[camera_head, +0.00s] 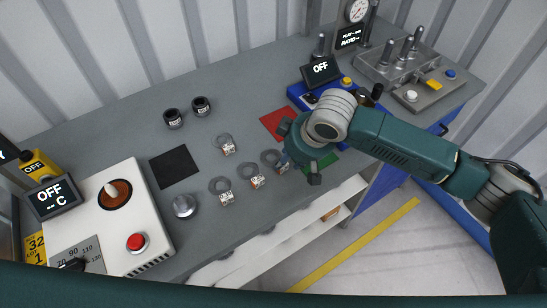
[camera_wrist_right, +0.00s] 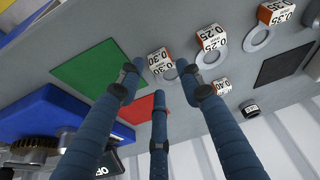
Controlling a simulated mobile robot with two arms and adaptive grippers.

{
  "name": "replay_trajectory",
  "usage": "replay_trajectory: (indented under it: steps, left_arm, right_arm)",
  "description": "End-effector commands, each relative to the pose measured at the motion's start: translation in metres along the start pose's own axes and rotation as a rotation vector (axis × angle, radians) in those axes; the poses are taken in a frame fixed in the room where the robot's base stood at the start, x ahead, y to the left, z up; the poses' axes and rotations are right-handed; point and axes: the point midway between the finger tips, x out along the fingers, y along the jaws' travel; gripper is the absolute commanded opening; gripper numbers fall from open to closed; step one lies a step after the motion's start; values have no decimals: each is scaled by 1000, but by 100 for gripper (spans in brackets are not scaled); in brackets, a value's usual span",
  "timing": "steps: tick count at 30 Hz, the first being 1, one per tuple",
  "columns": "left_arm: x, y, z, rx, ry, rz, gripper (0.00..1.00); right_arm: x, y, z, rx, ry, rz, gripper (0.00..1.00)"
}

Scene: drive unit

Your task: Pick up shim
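In the head view several ring shims with small numbered blocks lie on the grey bench: a left front shim (camera_head: 219,184), a middle shim (camera_head: 247,169), a right shim (camera_head: 269,157) and a back shim (camera_head: 224,140). My right gripper (camera_head: 299,165) is over the bench beside the right shim. In the right wrist view my right gripper (camera_wrist_right: 158,72) has its three fingers spread, with nothing held. The 0.30 shim (camera_wrist_right: 171,73) lies beyond the fingertips, partly hidden by them. My left gripper is not seen.
A red mat (camera_head: 274,122), a green mat (camera_head: 322,163) and a black mat (camera_head: 174,167) lie on the bench. A white heater box (camera_head: 115,225) stands left, with a silver knob (camera_head: 184,205) nearby.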

Motion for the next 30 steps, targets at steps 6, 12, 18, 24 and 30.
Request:
replay_trajectory:
  steps: [6, 12, 18, 24, 30]
  left_arm:
    - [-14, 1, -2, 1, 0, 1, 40]
    - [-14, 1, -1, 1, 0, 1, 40]
    - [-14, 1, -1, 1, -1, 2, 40]
    - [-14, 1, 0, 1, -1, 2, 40]
    - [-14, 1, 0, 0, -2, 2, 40]
  right_arm:
    - [31, -2, -1, 0, -3, 0, 36]
    - [40, -2, -1, -1, 0, 0, 36]
    - [40, -2, 0, -1, 0, 0, 22]
    - [39, -2, 0, -1, 0, 0, 3]
    - [39, -2, -1, -1, 0, 0, 3]
